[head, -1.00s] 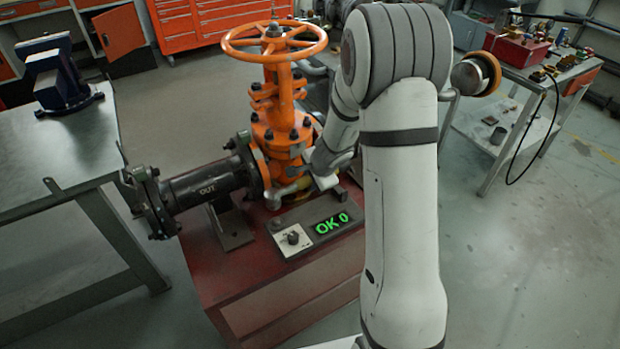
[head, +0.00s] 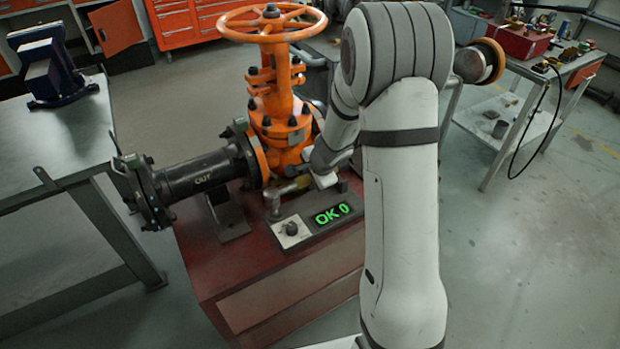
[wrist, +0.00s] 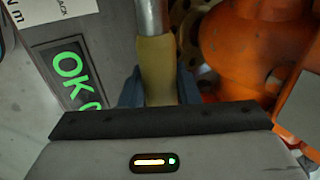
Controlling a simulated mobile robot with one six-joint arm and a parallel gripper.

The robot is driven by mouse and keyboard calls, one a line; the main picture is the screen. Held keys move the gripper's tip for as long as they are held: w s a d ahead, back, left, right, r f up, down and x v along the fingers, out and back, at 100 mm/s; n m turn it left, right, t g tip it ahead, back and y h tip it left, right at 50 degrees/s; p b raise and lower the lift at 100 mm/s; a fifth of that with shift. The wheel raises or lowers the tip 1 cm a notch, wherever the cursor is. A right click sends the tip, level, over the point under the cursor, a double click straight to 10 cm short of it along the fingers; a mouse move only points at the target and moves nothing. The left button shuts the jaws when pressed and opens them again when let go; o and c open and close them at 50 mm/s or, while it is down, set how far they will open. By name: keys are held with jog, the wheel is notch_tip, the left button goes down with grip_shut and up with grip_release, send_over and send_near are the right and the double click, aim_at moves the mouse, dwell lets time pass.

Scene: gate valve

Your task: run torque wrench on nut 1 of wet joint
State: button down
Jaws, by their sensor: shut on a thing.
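The orange gate valve (head: 280,120) stands on a dark red base, with a black pipe (head: 200,178) marked OUT on its left. Flanges with bolts show at the pipe's outer end (head: 150,190) and beside the valve body (head: 250,155). In the wrist view my gripper (wrist: 158,90) is shut on the yellowish grip of the torque wrench (wrist: 155,62), whose metal shaft runs out of the top of the picture. In the head view the wrench (head: 288,188) lies low in front of the valve body. I cannot make out nut 1 or the wrench's contact with any nut.
A control box (head: 318,222) with a knob and a green "OK 0" display sits just in front of the wrench. A grey bench (head: 50,140) with a blue vise stands left. A trolley (head: 530,75) with tools stands right.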

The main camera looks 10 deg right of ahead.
jog(key=shift+f+b, duration=1.75)
jog(key=shift+f, duration=0.05)
jog(key=c, duration=1)
grip_release()
jog(key=shift+s, duration=0.1)
jog(key=p+v, duration=0.3)
jog(key=v, duration=0.4)
jog(key=shift+s+r, duration=0.1)
jog(key=shift+r, duration=0.2)
